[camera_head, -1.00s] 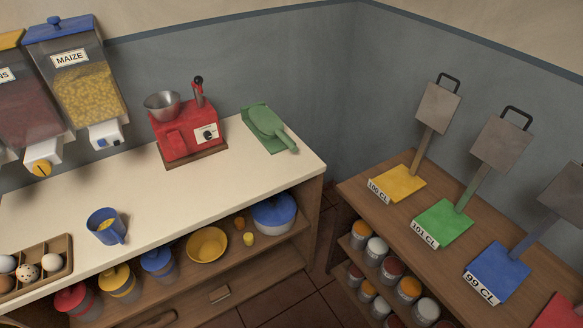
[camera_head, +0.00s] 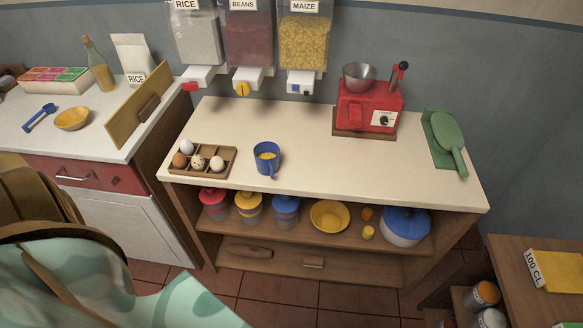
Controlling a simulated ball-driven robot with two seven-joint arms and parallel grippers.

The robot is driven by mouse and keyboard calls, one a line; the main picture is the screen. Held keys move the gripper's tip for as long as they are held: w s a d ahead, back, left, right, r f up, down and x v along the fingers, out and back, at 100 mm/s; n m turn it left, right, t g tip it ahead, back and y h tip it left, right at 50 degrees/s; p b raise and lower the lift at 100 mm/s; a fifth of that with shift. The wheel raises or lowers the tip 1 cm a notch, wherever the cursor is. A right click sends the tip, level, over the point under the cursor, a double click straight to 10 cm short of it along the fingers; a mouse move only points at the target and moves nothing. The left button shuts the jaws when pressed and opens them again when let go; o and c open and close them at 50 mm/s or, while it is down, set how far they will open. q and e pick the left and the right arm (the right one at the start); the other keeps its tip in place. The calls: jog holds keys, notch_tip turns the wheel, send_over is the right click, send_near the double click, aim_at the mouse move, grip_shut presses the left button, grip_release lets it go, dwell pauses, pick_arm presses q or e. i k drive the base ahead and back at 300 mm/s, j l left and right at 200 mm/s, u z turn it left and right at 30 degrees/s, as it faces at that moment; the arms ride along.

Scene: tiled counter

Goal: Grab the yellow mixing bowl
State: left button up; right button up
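A yellow bowl (camera_head: 330,215) sits upright and looks empty on the upper shelf under the cream counter, between a blue-lidded jar (camera_head: 286,209) and a large pot with a blue lid (camera_head: 405,225). I cannot tell from looks alone which one is called the mixing bowl. Neither of my grippers is in view.
The cream counter (camera_head: 300,180) overhangs the shelf, with eggs in a wooden tray (camera_head: 175,168), a blue jug (camera_head: 267,160) and a red machine (camera_head: 367,105) on it. A teal patterned cloth (camera_head: 185,305) and a brown object (camera_head: 50,215) block the lower left. Tiled floor lies clear in front.

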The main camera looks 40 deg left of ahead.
aim_at(328, 216)
jog(key=u, duration=0.75)
jog(key=i+j+z, duration=0.4)
jog(key=j, duration=0.25)
jog(key=i, duration=0.05)
